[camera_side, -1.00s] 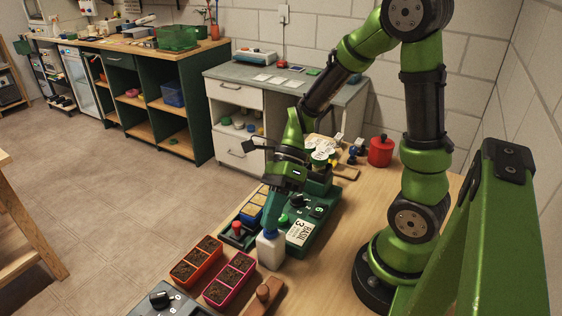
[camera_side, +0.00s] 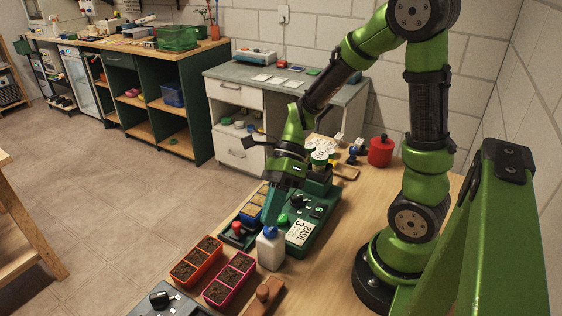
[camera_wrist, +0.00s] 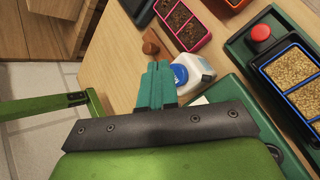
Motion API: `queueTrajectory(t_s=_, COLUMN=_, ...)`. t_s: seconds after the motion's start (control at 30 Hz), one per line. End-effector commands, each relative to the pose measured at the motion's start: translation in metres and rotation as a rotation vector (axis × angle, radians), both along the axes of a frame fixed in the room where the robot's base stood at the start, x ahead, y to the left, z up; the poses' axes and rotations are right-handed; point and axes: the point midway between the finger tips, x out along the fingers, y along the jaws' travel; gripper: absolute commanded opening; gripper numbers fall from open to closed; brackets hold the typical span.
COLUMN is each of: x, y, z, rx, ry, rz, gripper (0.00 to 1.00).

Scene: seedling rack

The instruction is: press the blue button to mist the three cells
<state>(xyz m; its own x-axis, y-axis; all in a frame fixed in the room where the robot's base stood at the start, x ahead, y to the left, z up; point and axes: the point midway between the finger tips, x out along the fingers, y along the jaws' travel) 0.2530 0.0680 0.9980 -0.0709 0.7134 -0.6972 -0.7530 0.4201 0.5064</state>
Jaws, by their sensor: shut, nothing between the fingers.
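A white bottle (camera_side: 270,252) with a blue button-like top (camera_side: 270,232) stands upright at the near end of the green panel. It also shows in the wrist view, with its blue top (camera_wrist: 181,73) towards my fingers. My gripper (camera_side: 268,224) is shut and empty, pointing down with its teal fingertips at or just above the blue top. Whether they touch is unclear. In the wrist view my fingertips (camera_wrist: 158,68) lie just left of the top. The blue tray (camera_wrist: 266,68) has three cells of tan grains; my gripper partly hides it in the side view.
A red button (camera_wrist: 261,33) sits beside the blue tray. A green panel (camera_side: 318,222) carries knobs and a BASIL 3 label. An orange tray (camera_side: 179,283) and a pink tray (camera_side: 232,292) hold dark soil. A wooden knob (camera_side: 263,293) lies near the bottle. Bare tabletop is to the right.

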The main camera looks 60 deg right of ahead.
Motion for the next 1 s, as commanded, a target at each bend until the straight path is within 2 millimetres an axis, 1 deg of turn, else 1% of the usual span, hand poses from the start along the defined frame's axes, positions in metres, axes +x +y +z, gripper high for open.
queueTrajectory(t_s=0.17, x=0.000, y=0.000, z=0.000, rx=0.000, ry=0.000, rz=0.000, gripper=0.00)
queueTrajectory(t_s=0.23, x=0.000, y=0.000, z=0.004, rx=0.002, ry=-0.001, rz=-0.001, gripper=0.00)
queueTrajectory(t_s=0.7, x=0.001, y=0.000, z=0.050, rx=0.001, ry=-0.004, rz=0.001, gripper=0.00)
queueTrajectory(t_s=0.83, x=0.000, y=0.000, z=0.058, rx=0.000, ry=-0.002, rz=0.000, gripper=0.00)
queueTrajectory(t_s=1.0, x=0.000, y=0.000, z=0.060, rx=0.001, ry=0.000, rz=-0.001, gripper=0.00)
